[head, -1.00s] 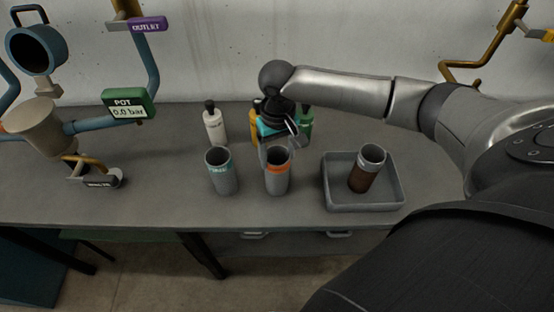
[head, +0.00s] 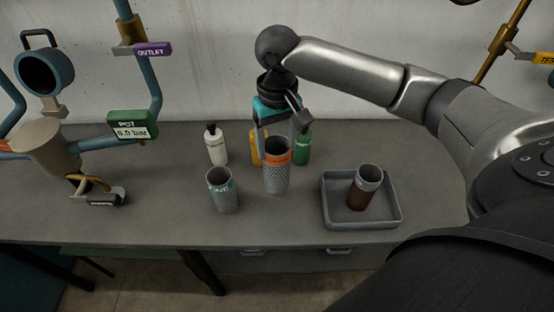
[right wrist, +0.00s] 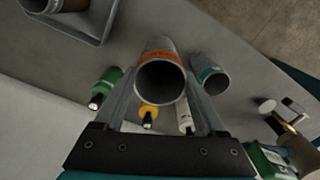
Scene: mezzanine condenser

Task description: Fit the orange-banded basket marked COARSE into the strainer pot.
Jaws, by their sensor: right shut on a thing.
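The orange-banded basket (head: 276,179) is a grey mesh cylinder with an open top, upright and apparently held just above the bench. Its band's lettering is too small to read. My right gripper (head: 278,138) is shut on its upper part, from behind; in the right wrist view the basket (right wrist: 160,84) sits between the fingers. The strainer pot (head: 46,150) is the beige vessel at the left, its round blue lid (head: 43,74) swung up above it. The pot's inside is hidden. My left gripper is not in view.
A teal-banded basket (head: 223,192) stands just left of the held one. A grey tray (head: 336,211) at right holds a brown-stained basket (head: 364,190). White (head: 216,146), yellow (head: 257,150) and green (head: 304,148) bottles stand behind. Bench between pot and teal basket is clear.

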